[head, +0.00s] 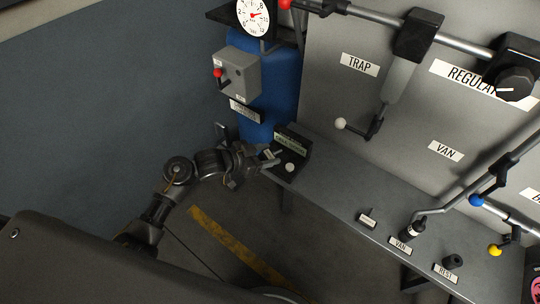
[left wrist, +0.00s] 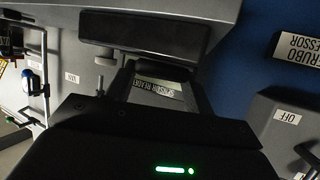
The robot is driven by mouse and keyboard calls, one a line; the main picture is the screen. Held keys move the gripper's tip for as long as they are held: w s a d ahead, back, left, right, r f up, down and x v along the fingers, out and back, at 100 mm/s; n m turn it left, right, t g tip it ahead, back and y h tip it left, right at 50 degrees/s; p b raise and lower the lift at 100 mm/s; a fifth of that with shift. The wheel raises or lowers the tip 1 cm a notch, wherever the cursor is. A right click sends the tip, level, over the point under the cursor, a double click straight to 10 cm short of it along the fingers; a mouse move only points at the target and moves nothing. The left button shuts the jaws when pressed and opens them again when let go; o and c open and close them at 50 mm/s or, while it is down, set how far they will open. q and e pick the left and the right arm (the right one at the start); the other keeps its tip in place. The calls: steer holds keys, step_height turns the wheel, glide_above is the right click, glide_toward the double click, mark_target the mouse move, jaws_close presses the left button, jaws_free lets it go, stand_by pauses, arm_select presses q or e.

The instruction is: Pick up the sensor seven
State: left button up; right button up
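My left gripper (head: 264,160) is at the left end of the grey bench, close beside the black sensor reader (head: 292,141). In the left wrist view my left gripper (left wrist: 160,88) has its two fingers apart, and the reader's label (left wrist: 158,89) shows between them. A small pale tag (head: 269,154) shows at the fingertips in the head view; I cannot tell whether it is sensor seven. I cannot make out any part marked seven. A white round knob (head: 290,167) sits at the front of the reader. My right gripper is not in view.
The grey bench (head: 345,205) runs to the lower right, with VAN (head: 400,246) and REST (head: 445,273) labels. A blue tank (head: 278,80) and a grey switch box (head: 238,72) stand behind the gripper. A grey panel (head: 330,100) with pipes and levers rises behind the bench.

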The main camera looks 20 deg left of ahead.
mark_target(266, 156)
arm_select(q)
steer(key=c, duration=0.3)
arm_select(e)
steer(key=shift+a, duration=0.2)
arm_select(q)
steer(key=shift+r, duration=0.5)
steer(key=r, duration=0.3)
steer(key=shift+s+a, duration=0.1)
steer(key=shift+s, duration=0.1)
steer(key=s+a+r+p, duration=0.2)
steer(key=s+a+r, duration=0.2)
steer(key=s+r, duration=0.7)
steer(key=a+r+m+g, duration=0.1)
steer(key=w+a+r+m+h, duration=0.1)
steer(key=a, duration=0.1)
steer(key=shift+w+a+r+g, duration=0.1)
steer(key=shift+w+r+g, duration=0.1)
steer(key=shift+r+g, duration=0.2)
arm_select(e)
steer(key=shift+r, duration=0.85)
